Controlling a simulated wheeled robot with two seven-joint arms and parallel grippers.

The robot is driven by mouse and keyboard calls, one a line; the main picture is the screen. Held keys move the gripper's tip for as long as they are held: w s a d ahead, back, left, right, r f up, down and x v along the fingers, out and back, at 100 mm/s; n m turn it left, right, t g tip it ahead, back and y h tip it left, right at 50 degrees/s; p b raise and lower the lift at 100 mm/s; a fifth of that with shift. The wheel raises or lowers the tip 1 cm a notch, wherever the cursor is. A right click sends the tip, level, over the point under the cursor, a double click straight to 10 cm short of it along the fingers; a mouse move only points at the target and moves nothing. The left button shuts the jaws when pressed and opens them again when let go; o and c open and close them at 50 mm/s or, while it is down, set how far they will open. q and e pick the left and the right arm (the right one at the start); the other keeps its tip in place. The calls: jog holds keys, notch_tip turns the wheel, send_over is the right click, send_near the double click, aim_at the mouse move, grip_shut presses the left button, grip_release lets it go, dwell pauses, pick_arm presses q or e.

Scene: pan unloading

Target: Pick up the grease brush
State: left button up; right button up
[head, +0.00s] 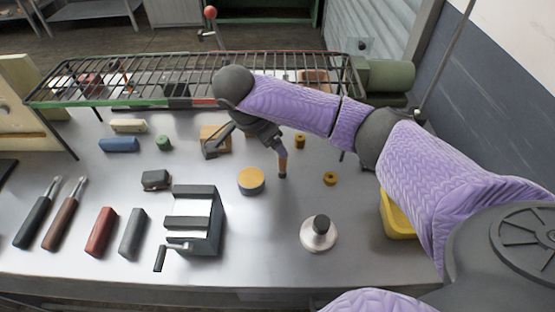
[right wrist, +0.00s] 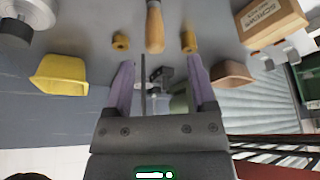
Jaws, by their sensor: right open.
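The grease brush appears as a wooden handle (head: 283,163) on the grey metal bench, right of the round yellow-topped tin. It also shows in the right wrist view as a handle (right wrist: 155,28) at the top middle, beyond the fingertips. Its bristle end is not clear in either view. My right arm reaches in from the right, and its gripper (right wrist: 160,65) is open, with nothing seen between the fingers. In the head view the wrist partly hides the gripper just above the handle. My left gripper is not in view.
Brass rings (head: 330,179) (head: 300,141) lie near the handle. A yellow bin (head: 397,222) is at right. A wire rack (head: 130,77) spans the back.

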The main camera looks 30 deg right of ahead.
aim_at(282, 165)
jog(key=x, duration=0.2)
jog(key=b+x, duration=0.1)
jog(key=x, duration=0.1)
jog(key=b+x, duration=0.1)
jog(key=x, duration=0.1)
jog(key=shift+s+d+f, duration=0.2)
jog(key=shift+s+f, duration=0.05)
jog(key=shift+s, duration=0.05)
jog(key=shift+d+f, duration=0.1)
jog(key=shift+f, duration=0.15)
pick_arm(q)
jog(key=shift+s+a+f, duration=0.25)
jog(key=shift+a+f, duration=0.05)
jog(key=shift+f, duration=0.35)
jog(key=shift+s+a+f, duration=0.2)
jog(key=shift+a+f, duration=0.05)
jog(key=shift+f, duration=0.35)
pick_arm(e)
jog(key=shift+c, duration=0.5)
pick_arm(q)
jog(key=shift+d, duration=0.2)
pick_arm(e)
grip_shut()
